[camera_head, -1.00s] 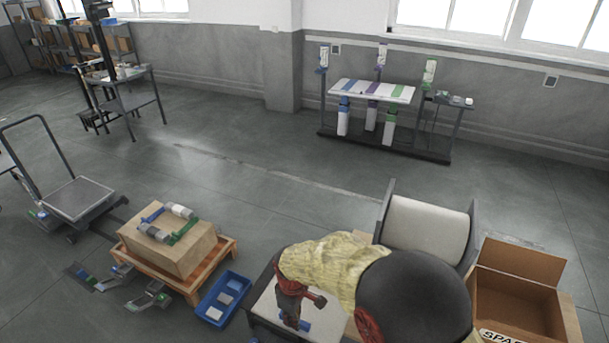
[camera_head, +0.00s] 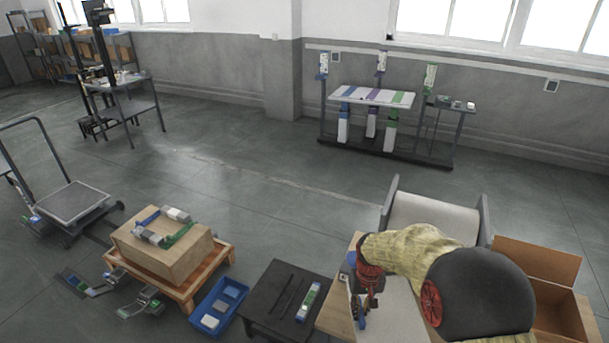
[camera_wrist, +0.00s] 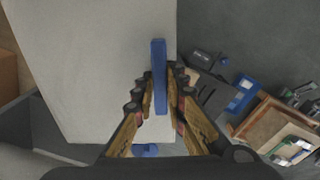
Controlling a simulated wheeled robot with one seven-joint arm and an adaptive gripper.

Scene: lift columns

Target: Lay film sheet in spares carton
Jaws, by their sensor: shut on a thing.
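My gripper (camera_head: 359,308) is shut on a blue bar (camera_wrist: 159,65) at the edge of a large pale film sheet (camera_wrist: 95,60). In the wrist view the bar stands between the two fingers, and the sheet spreads to the left. In the head view the sheet (camera_head: 398,318) hangs below my gripper, over a tan surface, partly hidden by my arm. The spares carton (camera_head: 535,265) stands open at the right, beyond my arm. Its flap is raised, and my arm hides much of its front and label.
A dark low table (camera_head: 270,297) with black strips and a green-white item is left of the sheet. A blue tray (camera_head: 220,303) and a pallet with a brown box (camera_head: 165,250) lie farther left. A grey-framed pale panel (camera_head: 432,212) stands behind my arm.

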